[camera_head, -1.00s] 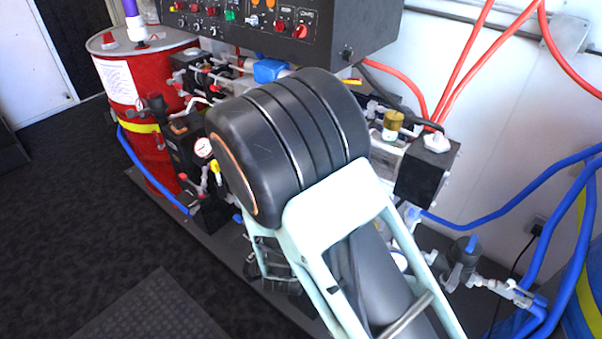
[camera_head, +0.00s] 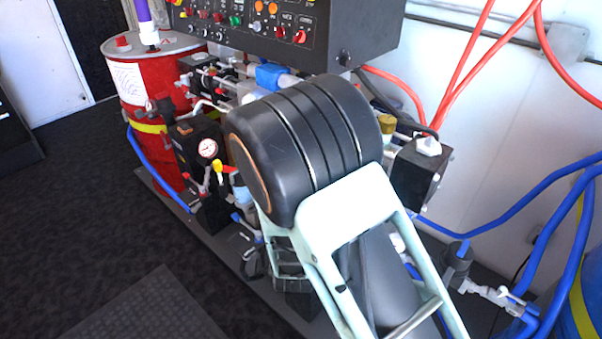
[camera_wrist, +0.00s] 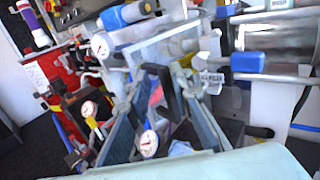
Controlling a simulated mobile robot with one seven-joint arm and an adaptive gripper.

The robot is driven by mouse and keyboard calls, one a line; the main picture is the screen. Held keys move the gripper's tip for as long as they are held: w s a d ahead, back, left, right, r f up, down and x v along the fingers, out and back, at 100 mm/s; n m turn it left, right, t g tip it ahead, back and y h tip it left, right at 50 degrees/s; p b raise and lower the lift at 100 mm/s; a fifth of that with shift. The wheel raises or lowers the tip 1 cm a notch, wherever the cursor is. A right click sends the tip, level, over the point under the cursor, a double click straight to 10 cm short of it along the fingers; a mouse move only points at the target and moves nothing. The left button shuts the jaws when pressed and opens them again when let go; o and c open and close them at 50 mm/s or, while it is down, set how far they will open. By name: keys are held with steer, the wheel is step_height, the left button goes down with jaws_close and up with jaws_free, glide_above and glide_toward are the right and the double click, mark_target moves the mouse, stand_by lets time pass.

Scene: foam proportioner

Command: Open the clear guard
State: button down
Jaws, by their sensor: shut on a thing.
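In the wrist view my gripper (camera_wrist: 165,84) reaches into the machine, its two long grey-blue fingers drawn together toward their tips. A dark upright piece, which looks like a handle, sits between the tips, and the fingers are shut on it. Just beyond is a pale, see-through panel with a light edge (camera_wrist: 165,48), which seems to be the clear guard. Its outline is blurred, and I cannot tell how far it is open. In the head view my own arm covers the guard and the fingertips.
A red drum (camera_head: 158,90) stands at the left, with a black control box (camera_head: 285,28) above the machine. Pipes, a gauge (camera_head: 208,148) and valves crowd around my arm. A black box (camera_head: 415,178) and blue hoses (camera_head: 500,200) are at the right. The dark floor at left is clear.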

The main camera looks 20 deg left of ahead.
steer(key=shift+w+d+r+h, duration=0.15)
steer(key=shift+w+d+h, duration=0.15)
steer(key=shift+w+d, duration=0.45)
steer(key=c, duration=2.1)
jaws_free()
steer(key=shift+d+m, duration=0.2)
steer(key=shift+m, duration=0.1)
steer(key=shift+s, duration=0.15)
steer(key=v, duration=0.8)
steer(key=a+v, duration=0.1)
steer(key=v, duration=0.3)
steer(key=shift+s+f, duration=0.25)
steer(key=shift+d, duration=0.1)
